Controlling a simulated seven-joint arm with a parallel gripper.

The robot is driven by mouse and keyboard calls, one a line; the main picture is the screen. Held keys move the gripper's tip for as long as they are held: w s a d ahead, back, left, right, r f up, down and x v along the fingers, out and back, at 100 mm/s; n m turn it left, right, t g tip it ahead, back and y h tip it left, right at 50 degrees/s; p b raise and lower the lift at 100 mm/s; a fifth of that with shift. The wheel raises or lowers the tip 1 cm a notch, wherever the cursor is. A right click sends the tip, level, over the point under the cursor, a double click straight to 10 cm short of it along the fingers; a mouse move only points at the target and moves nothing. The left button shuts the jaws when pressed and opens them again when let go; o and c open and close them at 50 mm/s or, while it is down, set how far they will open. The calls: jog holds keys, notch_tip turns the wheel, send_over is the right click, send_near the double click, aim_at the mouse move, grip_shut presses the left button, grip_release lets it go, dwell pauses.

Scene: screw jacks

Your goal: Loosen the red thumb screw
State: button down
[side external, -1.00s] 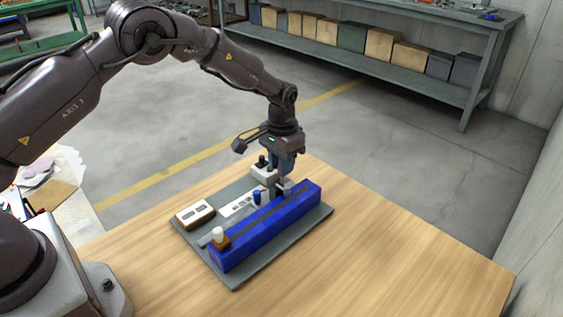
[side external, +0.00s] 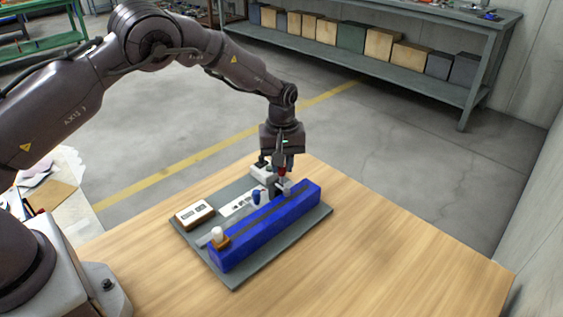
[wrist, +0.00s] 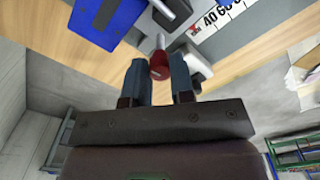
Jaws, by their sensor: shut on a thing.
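The red thumb screw (wrist: 159,66) sits between the fingertips of my gripper (wrist: 155,75) in the wrist view. My gripper is shut on it, and the screw's pale metal shaft points away from the jaws. In the side view my gripper (side external: 283,168) points down over the far end of the long blue block (side external: 265,225), and a bit of the red screw (side external: 281,172) shows between the fingers. The blue block also shows in the wrist view (wrist: 105,20).
A grey baseplate (side external: 232,279) carries the blue block, a blue knob (side external: 256,197), a white knob (side external: 218,233) and a white box with a brown base (side external: 195,214). A white numbered scale (wrist: 215,17) lies close to the screw. The wooden table (side external: 400,250) is clear at right.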

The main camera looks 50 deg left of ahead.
jog(key=n, duration=0.4)
jog(key=shift+r+n, duration=0.1)
jog(key=shift+n, duration=0.2)
jog(key=n, duration=0.3)
jog(key=shift+w+n, duration=0.1)
jog(key=shift+n, duration=0.3)
jog(key=n, duration=0.4)
jog(key=shift+n, duration=2)
jog(key=c, duration=1)
grip_release()
